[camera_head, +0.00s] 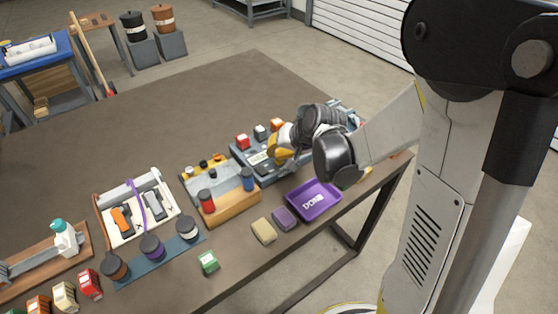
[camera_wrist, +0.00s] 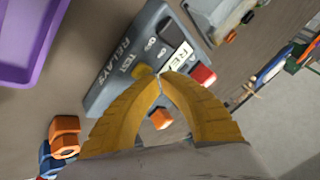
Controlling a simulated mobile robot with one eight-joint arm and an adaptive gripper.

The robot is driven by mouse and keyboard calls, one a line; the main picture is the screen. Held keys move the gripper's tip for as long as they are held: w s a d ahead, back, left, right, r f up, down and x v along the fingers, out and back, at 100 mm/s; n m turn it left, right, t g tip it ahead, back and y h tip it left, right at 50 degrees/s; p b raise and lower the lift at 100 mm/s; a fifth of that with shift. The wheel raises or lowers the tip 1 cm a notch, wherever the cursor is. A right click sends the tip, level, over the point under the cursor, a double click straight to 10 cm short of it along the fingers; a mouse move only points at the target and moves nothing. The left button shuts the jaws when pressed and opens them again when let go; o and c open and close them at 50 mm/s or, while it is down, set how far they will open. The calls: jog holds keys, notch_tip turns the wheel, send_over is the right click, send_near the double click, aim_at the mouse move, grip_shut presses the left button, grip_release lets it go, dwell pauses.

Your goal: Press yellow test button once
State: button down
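The grey panel box (camera_wrist: 115,85) lies below my gripper in the wrist view, with the words "RELAYS" and apparently "TEST" on it. A yellow spot (camera_wrist: 141,70) beside the "TEST" lettering looks like the yellow test button. My gripper (camera_wrist: 159,79) has its two yellow fingers together at the tips with nothing seen between them. The tips appear over the panel, close to the yellow spot; I cannot tell whether they touch it. In the head view my gripper (camera_head: 276,150) is over the panel (camera_head: 246,163), and the button is hidden.
A purple tray marked "DONE" (camera_head: 315,198) lies just in front of the panel. A wooden holder with red and blue cylinders (camera_head: 228,204) stands left of it. A red block (camera_wrist: 203,75) and an orange block (camera_wrist: 161,119) are near the fingers. The far tabletop (camera_head: 150,115) is clear.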

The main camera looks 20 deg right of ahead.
aim_at(276, 159)
jog(key=shift+f+b, duration=0.45)
dwell(0.6)
jog(key=shift+r, duration=0.1)
jog(key=shift+r+p, duration=0.7)
jog(key=shift+r, duration=0.1)
notch_tip(276, 159, up, 5)
jog(key=p, duration=0.4)
jog(key=shift+r, duration=0.1)
dwell(0.7)
jog(key=s+r+n+h, duration=0.1)
jog(key=s+r, duration=0.4)
jog(key=s, duration=0.5)
jog(key=s+r+n+h, duration=0.2)
jog(key=s+r, duration=0.4)
jog(key=s, duration=0.5)
jog(key=shift+d+n, duration=0.35)
jog(key=shift+n, duration=0.25)
